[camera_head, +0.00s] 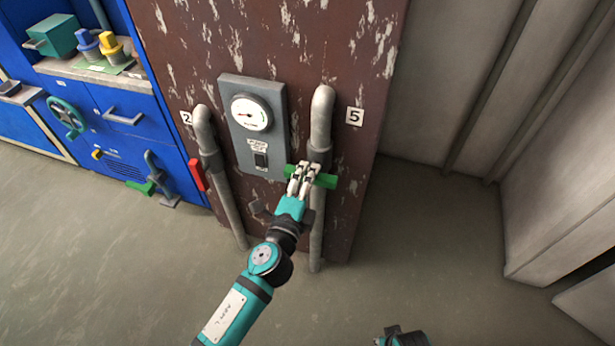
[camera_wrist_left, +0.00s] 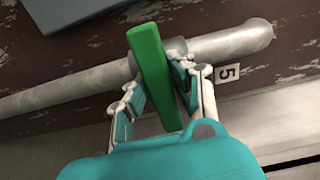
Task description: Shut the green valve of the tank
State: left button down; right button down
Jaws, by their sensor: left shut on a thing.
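The green valve handle (camera_head: 326,181) is on the right-hand pipe (camera_head: 321,120) of the rusty brown tank (camera_head: 350,60), beside the number 5 label. The handle lies level, crosswise to the upright pipe. My left gripper (camera_head: 302,172) is shut on it, near its left part. In the left wrist view, the green handle (camera_wrist_left: 148,62) sits between the two fingers of my left gripper (camera_wrist_left: 160,88), across the pipe (camera_wrist_left: 230,43). The valve body behind the handle is mostly hidden.
A grey gauge panel (camera_head: 239,92) and a left pipe with a red handle (camera_head: 197,175) are on the tank. A blue cabinet (camera_head: 110,125) with a handwheel and another green handle (camera_head: 147,188) stands at left. Floor (camera_head: 440,240) at right is clear; grey walls bound it.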

pick_arm(q)
jog(key=c, duration=1.1)
grip_release()
jog(key=shift+s, duration=0.1)
jog(key=v, duration=1.2)
